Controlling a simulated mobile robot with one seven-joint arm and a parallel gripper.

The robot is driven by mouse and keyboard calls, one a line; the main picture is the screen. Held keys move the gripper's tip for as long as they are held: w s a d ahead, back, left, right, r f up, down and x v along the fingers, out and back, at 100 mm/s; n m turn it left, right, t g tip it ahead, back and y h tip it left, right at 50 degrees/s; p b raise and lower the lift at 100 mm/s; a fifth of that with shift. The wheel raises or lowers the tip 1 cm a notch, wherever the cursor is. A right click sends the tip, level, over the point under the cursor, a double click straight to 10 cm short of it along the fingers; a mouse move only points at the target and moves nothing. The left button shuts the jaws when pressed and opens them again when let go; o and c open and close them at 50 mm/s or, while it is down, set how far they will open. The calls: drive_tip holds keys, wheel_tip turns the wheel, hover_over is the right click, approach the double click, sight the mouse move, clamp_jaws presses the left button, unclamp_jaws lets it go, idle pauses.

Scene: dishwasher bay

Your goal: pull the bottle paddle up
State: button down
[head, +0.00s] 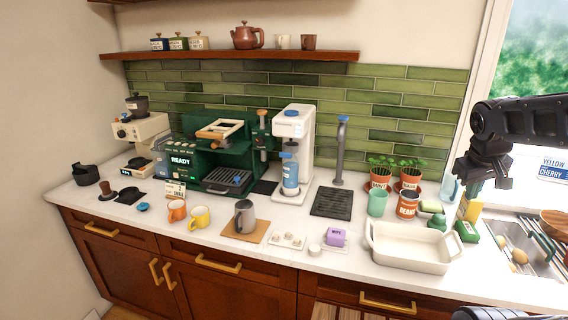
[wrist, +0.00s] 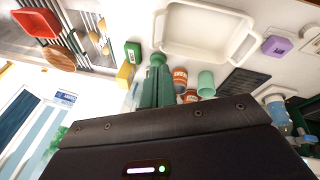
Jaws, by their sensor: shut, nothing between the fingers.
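The white drink machine (head: 292,140) stands against the green tile wall, with a blue cap on top and a blue bottle (head: 290,174) in its bay. A small blue part (head: 287,155) sits just above the bottle on the machine's front; it seems to be the paddle, but its exact position is too small to tell. The bottle also shows at the right edge of the wrist view (wrist: 277,112). My gripper (head: 474,190) is far to the right, above the counter by the sink. Its green fingers (wrist: 156,62) are together and empty.
A tall grey tap (head: 341,150) stands right of the machine, beside a black drip mat (head: 331,202). A green cup (head: 377,203), a beans tin (head: 407,204), potted plants and a white baking dish (head: 412,246) lie between my gripper and the machine. The green espresso machine (head: 210,155) adjoins its left.

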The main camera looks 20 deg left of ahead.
sight(287, 153)
drive_tip(key=w+a+f+n+t+h, duration=0.1)
drive_tip(key=w+a+n+t+h, duration=0.1)
drive_tip(key=w+a+n, duration=0.7)
drive_tip(key=w+a+f+n+t+h, duration=0.1)
drive_tip(key=w+a+n+t+h, duration=0.1)
drive_tip(key=w+a+n, duration=0.75)
drive_tip(key=s+a+f+n+t+y, duration=0.2)
drive_tip(key=a+f+n, duration=0.15)
drive_tip(key=a, duration=0.85)
drive_tip(key=s+a+f+n+t+y, duration=0.25)
drive_tip(key=a+n, duration=0.25)
drive_tip(key=a, duration=0.7)
drive_tip(key=s+a+f+n+t+y, duration=0.1)
drive_tip(key=s+a+f+n+t, duration=0.3)
drive_tip(key=a, duration=0.8)
drive_tip(key=w+r+g, duration=0.2)
drive_tip(key=w, duration=0.8)
drive_tip(key=shift+w+d+n, duration=0.15)
drive_tip(key=shift+w+n, duration=0.2)
drive_tip(key=shift+n, duration=0.05)
drive_tip(key=shift+r, duration=0.15)
